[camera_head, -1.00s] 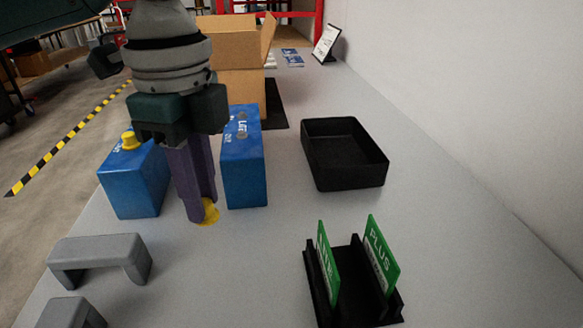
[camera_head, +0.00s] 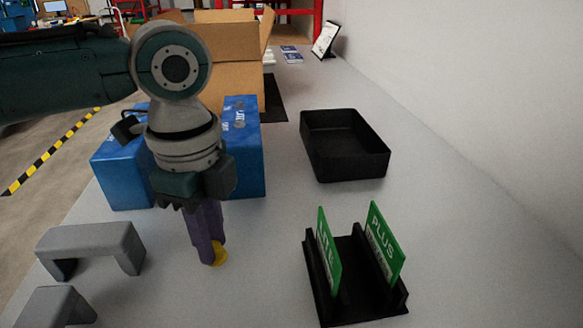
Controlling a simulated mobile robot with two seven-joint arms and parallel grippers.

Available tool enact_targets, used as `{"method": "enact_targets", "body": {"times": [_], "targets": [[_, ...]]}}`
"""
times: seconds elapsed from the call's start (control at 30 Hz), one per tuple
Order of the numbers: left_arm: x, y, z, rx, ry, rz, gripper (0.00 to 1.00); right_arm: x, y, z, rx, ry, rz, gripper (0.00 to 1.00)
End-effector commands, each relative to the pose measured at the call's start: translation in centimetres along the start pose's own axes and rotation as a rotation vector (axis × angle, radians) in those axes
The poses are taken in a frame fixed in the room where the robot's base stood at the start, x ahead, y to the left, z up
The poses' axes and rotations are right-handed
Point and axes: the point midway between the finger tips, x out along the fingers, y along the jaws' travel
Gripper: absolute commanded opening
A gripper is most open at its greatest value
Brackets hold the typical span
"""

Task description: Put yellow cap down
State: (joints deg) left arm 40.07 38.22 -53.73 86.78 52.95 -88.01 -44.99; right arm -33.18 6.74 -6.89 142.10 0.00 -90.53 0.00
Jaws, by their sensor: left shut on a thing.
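A yellow cap (camera_head: 219,255) shows at the tips of my left gripper (camera_head: 213,254). The purple fingers are shut on it and hide part of it. The gripper points down over the grey table, in front of two blue boxes. Whether the cap touches the table I cannot tell. The right blue box (camera_head: 241,150) bears white lettering. My right gripper is not in view.
A black open tray (camera_head: 345,170) stands right of the boxes, empty. A black holder (camera_head: 362,307) carries green cards (camera_head: 384,243). Grey bracket-shaped blocks (camera_head: 92,238) lie at the front left. A cardboard box (camera_head: 229,75) is behind. Clear table (camera_head: 265,245) lies around the gripper.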

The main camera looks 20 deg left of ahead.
Motion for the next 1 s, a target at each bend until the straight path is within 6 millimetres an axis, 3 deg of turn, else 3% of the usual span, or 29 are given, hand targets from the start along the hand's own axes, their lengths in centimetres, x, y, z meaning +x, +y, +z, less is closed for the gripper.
{"method": "enact_targets", "body": {"times": [0.03,0.3,0.57,0.73,1.0], "targets": [[0.1,0.0,0.0,0.0,0.0,0.0,0.25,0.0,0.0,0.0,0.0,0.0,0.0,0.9],[0.1,0.0,0.0,0.0,0.0,0.001,0.53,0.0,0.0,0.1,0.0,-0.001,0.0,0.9],[-0.2,0.0,0.0,0.0,0.0,0.0,0.53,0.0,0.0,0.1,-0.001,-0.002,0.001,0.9],[-2.6,-0.1,0.0,0.001,0.001,-0.002,0.53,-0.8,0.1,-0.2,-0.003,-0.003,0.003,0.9],[-8.8,-0.1,-0.1,0.001,0.002,-0.003,0.53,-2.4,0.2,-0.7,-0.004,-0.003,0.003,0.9]]}}
